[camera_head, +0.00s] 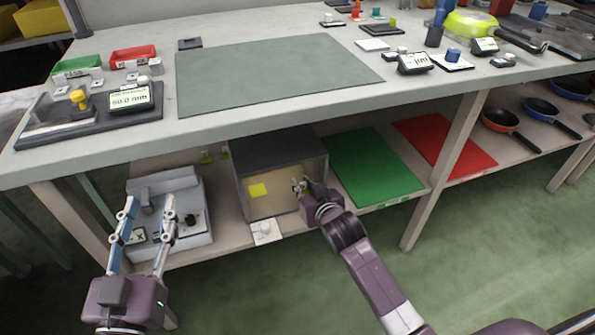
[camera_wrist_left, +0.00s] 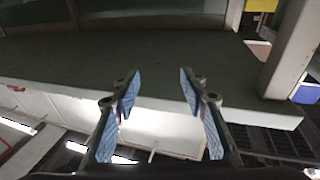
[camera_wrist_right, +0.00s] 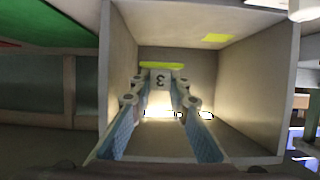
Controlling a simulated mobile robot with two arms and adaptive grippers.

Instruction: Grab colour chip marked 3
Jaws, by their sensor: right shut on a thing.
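The chip marked 3 (camera_wrist_right: 162,78) shows in the right wrist view as a pale block with a dark 3 and a yellow-green strip along its top. It sits between the fingertips of my right gripper (camera_wrist_right: 161,100), which is shut on it inside the lit, open-fronted box (camera_wrist_right: 287,75). In the head view my right gripper (camera_head: 304,188) is at the right part of the box's front (camera_head: 258,207), and the chip is hard to make out there. My left gripper (camera_head: 150,203) is open and empty, in front of the grey device; it also shows open in the left wrist view (camera_wrist_left: 157,85).
The box stands on the lower shelf between the grey device (camera_head: 190,232) and a green mat (camera_head: 372,170). A small white item (camera_head: 265,231) lies at its front. The worktop (camera_head: 205,125) overhangs above. A table leg (camera_head: 440,175) stands to the right.

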